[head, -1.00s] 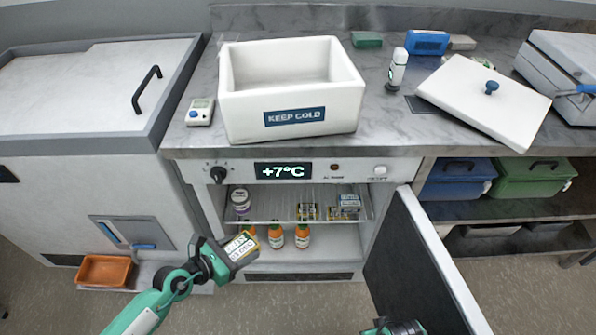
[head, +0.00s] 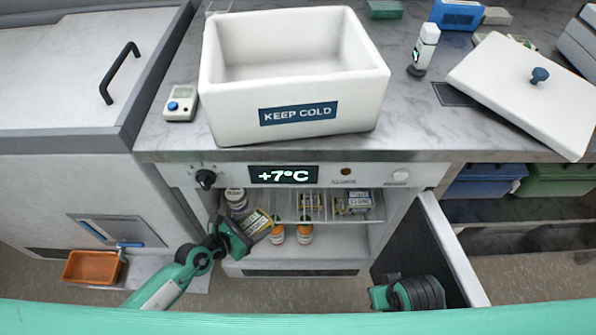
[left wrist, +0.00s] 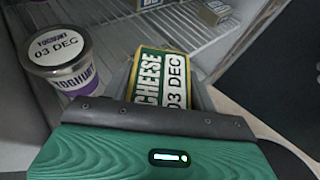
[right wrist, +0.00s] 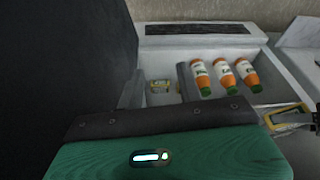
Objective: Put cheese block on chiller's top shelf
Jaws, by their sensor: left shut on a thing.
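The cheese block (head: 258,224) is a yellow and green pack with a white label, dated 03 DEC in the left wrist view (left wrist: 162,78). My left gripper (head: 243,232) is shut on it, holding it tilted at the chiller's opening, near the height of the top shelf. The chiller (head: 408,232) is open. Its wire top shelf (left wrist: 112,32) holds a yoghurt tub (left wrist: 62,58) at the left, close beside the cheese block, and small packs (head: 352,202) farther right. My right gripper (right wrist: 161,88) is open and empty, low by the chiller door.
The open chiller door (head: 450,250) stands on the right. Orange bottles (right wrist: 225,75) stand below the top shelf. A white KEEP COLD box (head: 225,115) is on the counter above. The shelf's middle front looks clear between tub and packs.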

